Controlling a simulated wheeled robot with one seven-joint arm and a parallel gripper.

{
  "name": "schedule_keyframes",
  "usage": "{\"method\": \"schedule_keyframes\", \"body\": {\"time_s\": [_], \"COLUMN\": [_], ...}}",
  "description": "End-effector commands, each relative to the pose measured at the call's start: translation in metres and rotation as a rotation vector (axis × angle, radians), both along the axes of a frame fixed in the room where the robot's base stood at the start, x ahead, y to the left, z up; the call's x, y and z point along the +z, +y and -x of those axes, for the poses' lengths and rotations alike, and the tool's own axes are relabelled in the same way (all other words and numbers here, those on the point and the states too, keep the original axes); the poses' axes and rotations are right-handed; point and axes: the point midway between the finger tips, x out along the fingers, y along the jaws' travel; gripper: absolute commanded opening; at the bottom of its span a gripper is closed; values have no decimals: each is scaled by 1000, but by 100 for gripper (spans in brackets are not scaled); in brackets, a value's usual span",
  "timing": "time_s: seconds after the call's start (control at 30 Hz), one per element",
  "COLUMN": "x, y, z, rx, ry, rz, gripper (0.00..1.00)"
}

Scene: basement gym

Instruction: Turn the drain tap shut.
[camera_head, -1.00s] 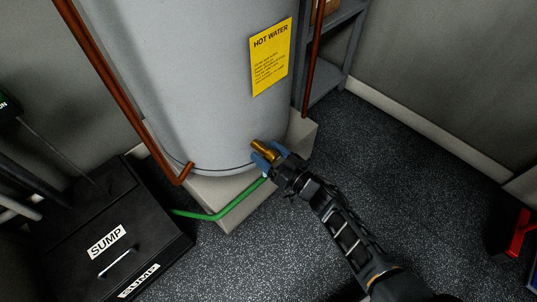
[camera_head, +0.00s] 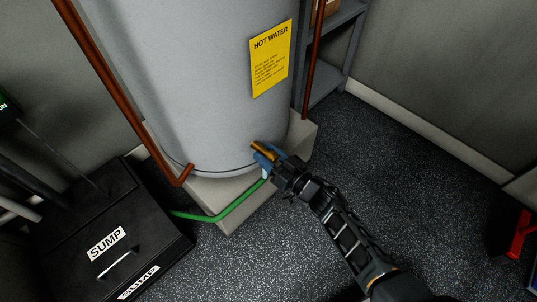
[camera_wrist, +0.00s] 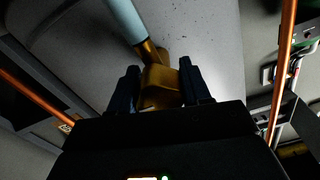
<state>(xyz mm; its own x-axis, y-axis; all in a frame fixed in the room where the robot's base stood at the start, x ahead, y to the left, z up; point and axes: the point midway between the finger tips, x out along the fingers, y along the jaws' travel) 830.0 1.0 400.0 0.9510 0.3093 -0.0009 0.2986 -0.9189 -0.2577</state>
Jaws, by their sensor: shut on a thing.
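The brass drain tap (camera_head: 259,147) sticks out low on the front of the grey water tank (camera_head: 190,80). My gripper (camera_head: 267,156), with blue fingertips, is at the tap from the lower right. In the wrist view, a brass part of the tap (camera_wrist: 160,88) sits between the two dark fingers of my gripper (camera_wrist: 160,82), which is shut on it. A pale tube (camera_wrist: 126,20) joins the brass at the top there. In the head view my fingers hide part of the tap, and its handle angle is hard to tell.
A green hose (camera_head: 225,208) runs from below the tap to a black sump box (camera_head: 75,225) at left. The tank stands on a pale plinth (camera_head: 230,217). Copper pipes (camera_head: 118,93) flank the tank. Grey shelving (camera_head: 344,50) is behind right.

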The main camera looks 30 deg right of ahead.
Motion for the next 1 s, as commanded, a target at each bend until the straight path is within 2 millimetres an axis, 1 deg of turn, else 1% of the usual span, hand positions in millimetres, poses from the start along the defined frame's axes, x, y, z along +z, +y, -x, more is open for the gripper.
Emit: {"method": "schedule_keyframes", "body": {"time_s": [0.17,0.37,0.57,1.0], "x": [1,1,1,0], "y": [0,-1,-1,0], "z": [0,0,0,0], "rx": [0,-1,-2,-1], "ry": [-9,-37,-87,-216], "rz": [21,105,255,653], "gripper": [17,17,17,17]}}
